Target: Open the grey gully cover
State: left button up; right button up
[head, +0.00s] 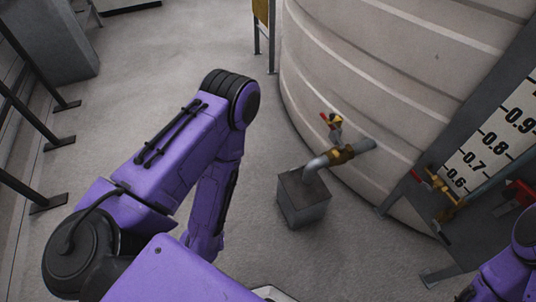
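The grey box (303,202) on the floor, right of the picture's middle, looks like the gully. Its dark grey flat top, which looks like the cover (301,184), lies level on it. A grey bent pipe (313,167) from the tank comes down onto this top, hiding part of it. My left arm comes in from the left, bends at an elbow and reaches down, left of the box and apart from it. Its gripper does not show. A bit of my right arm shows at the lower right corner, and its gripper does not show either.
A big pale ribbed tank (390,80) stands behind the box. A brass valve with a red handle (335,122) sits on the pipe. A level gauge board (490,150) and a second brass valve (445,195) are at the right. Black posts (40,130) line the left. Floor between is clear.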

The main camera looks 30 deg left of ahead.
aim_at(303, 195)
jog(key=u, duration=0.45)
jog(key=k, duration=0.6)
jog(key=u, duration=0.15)
jog(key=i, duration=1.25)
jog(key=z, duration=0.6)
